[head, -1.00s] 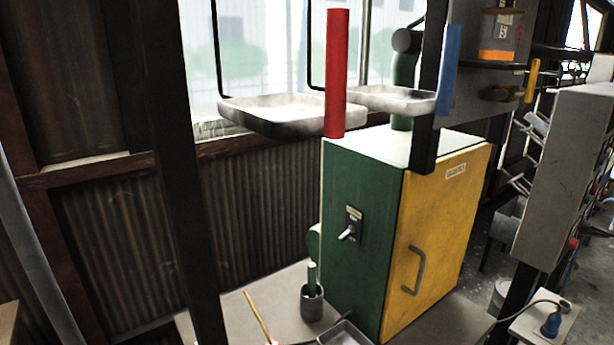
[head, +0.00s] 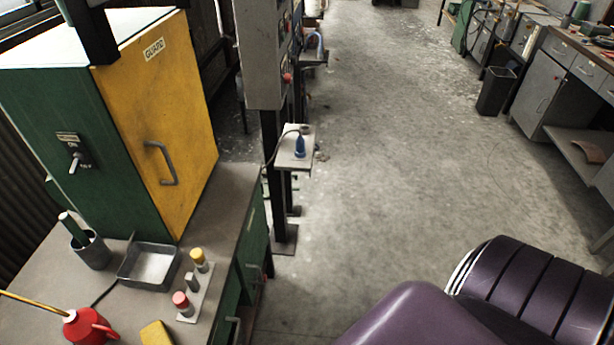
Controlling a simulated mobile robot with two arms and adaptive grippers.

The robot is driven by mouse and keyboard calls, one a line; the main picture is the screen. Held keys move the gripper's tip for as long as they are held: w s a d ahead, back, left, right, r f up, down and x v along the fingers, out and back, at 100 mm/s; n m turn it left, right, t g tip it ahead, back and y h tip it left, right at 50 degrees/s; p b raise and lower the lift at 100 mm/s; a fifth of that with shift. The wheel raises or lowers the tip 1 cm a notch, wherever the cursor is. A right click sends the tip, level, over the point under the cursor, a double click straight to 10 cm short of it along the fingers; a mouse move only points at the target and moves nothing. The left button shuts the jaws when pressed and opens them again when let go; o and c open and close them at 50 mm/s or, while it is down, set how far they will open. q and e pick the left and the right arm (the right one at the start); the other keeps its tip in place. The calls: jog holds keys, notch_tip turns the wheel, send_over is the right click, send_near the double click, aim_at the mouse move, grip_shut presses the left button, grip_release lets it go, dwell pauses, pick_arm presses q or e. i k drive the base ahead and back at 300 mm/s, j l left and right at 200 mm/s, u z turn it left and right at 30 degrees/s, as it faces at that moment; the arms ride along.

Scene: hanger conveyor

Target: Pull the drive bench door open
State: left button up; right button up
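The bench (head: 45,270) stands at the left with a grey top. A green cabinet (head: 50,130) sits on it, with a shut yellow door (head: 165,90) labelled GUARD and a grey bar handle (head: 163,163). Below the bench top, a green front (head: 245,250) shows at a steep angle. A pale handle (head: 234,328) shows there near the bottom edge. I cannot tell whether any panel there is ajar. Neither of my grippers is in view. Purple arm parts at the bottom right look like mine; they are apart from the bench.
A switch (head: 73,155) is on the cabinet's side. A tray (head: 150,264), a red oil can (head: 86,328) and a cup (head: 90,250) stand on the bench. A post with a shelf (head: 295,150) stands beyond. The floor (head: 390,170) right of the bench is clear.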

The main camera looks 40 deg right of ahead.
aim_at(249, 258)
jog(key=z, duration=0.8)
